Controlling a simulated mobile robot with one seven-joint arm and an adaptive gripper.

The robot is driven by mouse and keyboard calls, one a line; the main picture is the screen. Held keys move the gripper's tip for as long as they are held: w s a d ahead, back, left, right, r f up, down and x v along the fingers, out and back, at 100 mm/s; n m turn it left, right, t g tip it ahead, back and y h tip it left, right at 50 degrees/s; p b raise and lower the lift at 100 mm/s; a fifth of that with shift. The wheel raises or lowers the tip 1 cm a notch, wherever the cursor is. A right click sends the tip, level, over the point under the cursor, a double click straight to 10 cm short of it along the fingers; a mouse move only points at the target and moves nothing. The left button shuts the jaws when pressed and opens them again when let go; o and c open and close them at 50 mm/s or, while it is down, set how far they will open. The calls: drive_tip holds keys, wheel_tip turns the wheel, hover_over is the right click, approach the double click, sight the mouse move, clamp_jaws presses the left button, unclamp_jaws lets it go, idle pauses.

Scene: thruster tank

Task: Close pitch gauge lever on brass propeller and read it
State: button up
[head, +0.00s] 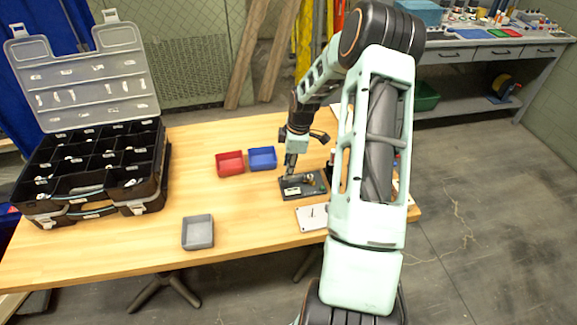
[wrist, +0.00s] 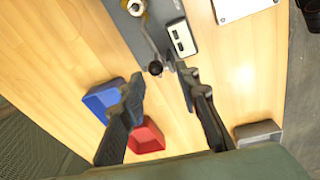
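The pitch gauge is a dark grey base plate (head: 289,194) on the wooden table, with a small pale readout box (wrist: 180,38) on it. The brass propeller (wrist: 135,7) shows at the top edge of the wrist view, partly cut off. A thin grey lever (wrist: 149,40) runs from near the propeller to a dark round knob (wrist: 155,68). My gripper (wrist: 164,80) is open, with one finger to each side of the knob in the wrist view; I cannot tell whether either touches it. In the head view my gripper (head: 289,172) is over the gauge's left end. The readout is too small to read.
A red bin (head: 230,163) and a blue bin (head: 262,158) stand left of the gauge. A grey bin (head: 198,232) is nearer the front. A white sheet (head: 312,217) lies beside the gauge. A black organizer case (head: 90,175) stands open at left.

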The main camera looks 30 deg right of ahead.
wheel_tip(320, 180, up, 12)
drive_tip(key=s+d, duration=0.1)
drive_tip(key=shift+s, duration=0.4)
drive_tip(key=shift+o, duration=0.2)
drive_tip(key=shift+f, duration=0.1)
